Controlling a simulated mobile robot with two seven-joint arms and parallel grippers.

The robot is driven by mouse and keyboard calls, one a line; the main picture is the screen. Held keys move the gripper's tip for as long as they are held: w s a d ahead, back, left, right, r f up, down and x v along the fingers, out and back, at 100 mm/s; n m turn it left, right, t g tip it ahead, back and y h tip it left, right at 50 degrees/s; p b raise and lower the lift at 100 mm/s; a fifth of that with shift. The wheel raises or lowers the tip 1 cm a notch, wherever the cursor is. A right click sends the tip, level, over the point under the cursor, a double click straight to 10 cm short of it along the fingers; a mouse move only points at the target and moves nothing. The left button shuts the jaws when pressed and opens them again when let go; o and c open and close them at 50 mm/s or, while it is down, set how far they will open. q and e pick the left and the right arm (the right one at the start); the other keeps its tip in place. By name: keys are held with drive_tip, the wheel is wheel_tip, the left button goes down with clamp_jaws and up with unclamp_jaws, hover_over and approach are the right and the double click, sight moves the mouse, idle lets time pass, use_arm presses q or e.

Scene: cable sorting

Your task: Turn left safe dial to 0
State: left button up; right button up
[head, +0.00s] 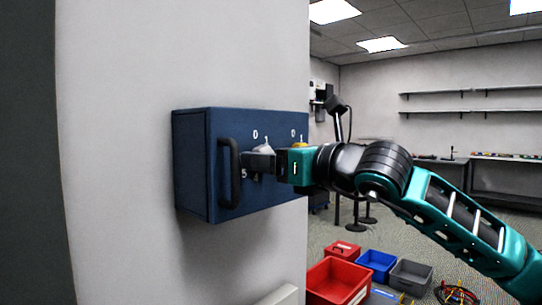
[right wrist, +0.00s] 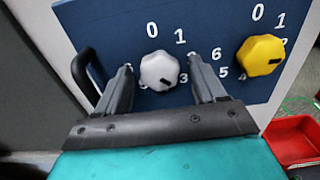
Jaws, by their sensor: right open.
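The dark blue safe (head: 195,160) is on the pale wall, with a black handle (head: 228,175) at the left of its front. The left dial is pale grey (right wrist: 158,68), with white numbers around it and a small black mark on its lower right part. The 0 stands above it at upper left. The right dial is yellow (right wrist: 261,54). My right gripper (right wrist: 161,65) is open, its fingers on either side of the grey dial; I cannot tell whether they touch it. In the head view my right gripper (head: 258,163) partly hides the dial. My left gripper is out of view.
Red (head: 335,286), blue (head: 377,263) and grey (head: 410,277) bins stand on the floor at right, below my right arm. Shelves (head: 470,92) and a workbench are far behind. The handle is close to the left finger.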

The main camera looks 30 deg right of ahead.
drive_tip(key=shift+c, duration=0.5)
drive_tip(key=shift+c, duration=0.7)
drive_tip(key=c, duration=0.8)
drive_tip(key=shift+c, duration=0.2)
